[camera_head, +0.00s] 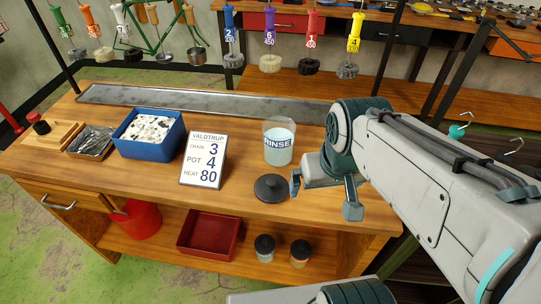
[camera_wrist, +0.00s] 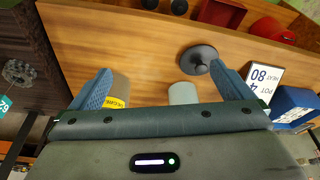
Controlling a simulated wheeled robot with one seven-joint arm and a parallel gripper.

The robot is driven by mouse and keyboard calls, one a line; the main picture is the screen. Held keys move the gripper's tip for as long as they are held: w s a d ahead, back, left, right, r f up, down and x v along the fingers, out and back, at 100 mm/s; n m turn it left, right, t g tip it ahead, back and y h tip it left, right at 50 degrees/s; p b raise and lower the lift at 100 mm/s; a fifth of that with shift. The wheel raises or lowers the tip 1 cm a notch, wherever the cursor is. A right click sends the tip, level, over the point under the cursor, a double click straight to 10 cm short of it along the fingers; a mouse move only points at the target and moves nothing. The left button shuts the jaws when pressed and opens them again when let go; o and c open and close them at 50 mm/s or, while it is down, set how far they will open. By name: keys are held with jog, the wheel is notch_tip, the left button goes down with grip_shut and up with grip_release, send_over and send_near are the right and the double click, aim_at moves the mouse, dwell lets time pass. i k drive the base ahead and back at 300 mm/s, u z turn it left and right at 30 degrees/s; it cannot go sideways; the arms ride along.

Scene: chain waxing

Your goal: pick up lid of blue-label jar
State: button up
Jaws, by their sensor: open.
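A clear jar with a blue RINSE label (camera_head: 278,145) stands open on the workbench; its pale top shows in the wrist view (camera_wrist: 183,93). A dark round lid with a knob (camera_head: 271,188) lies flat on the bench in front of it, and it also shows in the wrist view (camera_wrist: 198,60). My gripper (camera_head: 324,194) is open and empty, just right of the lid in the head view. In the wrist view my gripper's (camera_wrist: 160,75) right finger is close to the lid and overlaps its edge; I cannot tell if they touch.
A yellow-labelled jar (camera_wrist: 119,90) stands near my left finger in the wrist view. A number sign (camera_head: 204,160), a blue tub (camera_head: 150,148) and a metal tray (camera_head: 91,143) stand left of the lid. Small jars (camera_head: 264,248) sit on the lower shelf. The bench front is clear.

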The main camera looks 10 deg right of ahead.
aim_at(269, 188)
jog(key=k, duration=0.5)
jog(key=u, duration=1.8)
jog(key=i, duration=0.85)
jog(key=z, duration=2.35)
